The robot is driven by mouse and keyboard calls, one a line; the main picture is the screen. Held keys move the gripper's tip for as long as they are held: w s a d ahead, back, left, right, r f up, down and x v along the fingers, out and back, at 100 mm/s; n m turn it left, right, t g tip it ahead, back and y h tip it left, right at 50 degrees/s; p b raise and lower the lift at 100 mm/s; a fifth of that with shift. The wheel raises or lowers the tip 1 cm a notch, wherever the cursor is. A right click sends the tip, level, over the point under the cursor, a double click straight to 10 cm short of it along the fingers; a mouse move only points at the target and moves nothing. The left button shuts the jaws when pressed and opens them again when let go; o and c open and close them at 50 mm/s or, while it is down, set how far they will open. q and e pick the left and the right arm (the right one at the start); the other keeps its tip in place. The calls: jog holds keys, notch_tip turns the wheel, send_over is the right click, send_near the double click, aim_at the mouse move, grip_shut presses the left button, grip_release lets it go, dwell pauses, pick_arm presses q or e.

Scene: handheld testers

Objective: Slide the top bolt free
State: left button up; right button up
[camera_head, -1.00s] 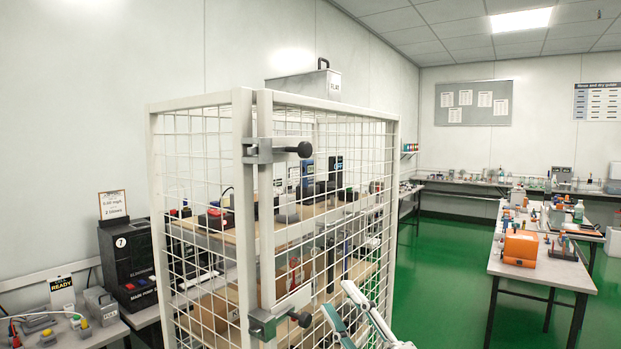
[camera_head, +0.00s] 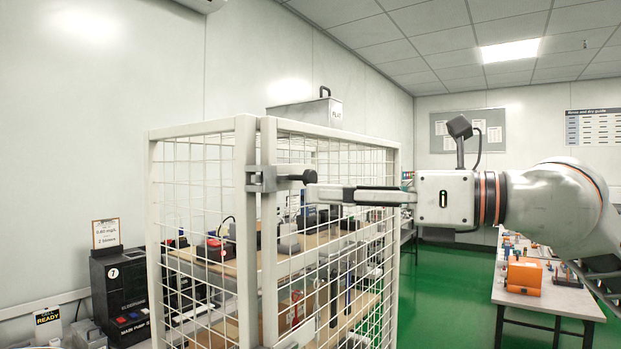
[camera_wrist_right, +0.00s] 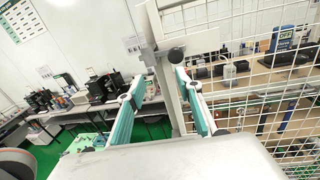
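The top bolt (camera_head: 285,179) is a grey metal latch with a black round knob at its right end. It sits across the two white posts at the corner of the mesh cage (camera_head: 268,240). My right gripper (camera_head: 312,194) points left in the head view, its fingertips just below the knob and close to it; contact cannot be told. The knob (camera_wrist_right: 177,55) shows just beyond the fingertips, nearer the right finger. My left gripper is not in view.
The cage holds shelves with several testers. A grey box (camera_head: 305,112) stands on top of it. A black machine (camera_head: 120,290) is to the left. A bench (camera_head: 545,300) with an orange device stands at the right. Green floor lies open between cage and bench.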

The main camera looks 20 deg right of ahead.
aim_at(314, 176)
jog(key=shift+m+t+h, duration=0.4)
jog(key=shift+t+h, duration=0.3)
jog(key=shift+h, duration=0.2)
jog(key=w, duration=0.2)
jog(key=w+a+r, duration=0.1)
jog(key=w, duration=0.1)
jog(key=w+r+p, duration=0.1)
jog(key=w, duration=0.1)
jog(key=shift+w+a+r, duration=0.1)
jog(key=shift+w+a, duration=0.15)
jog(key=shift+a, duration=0.15)
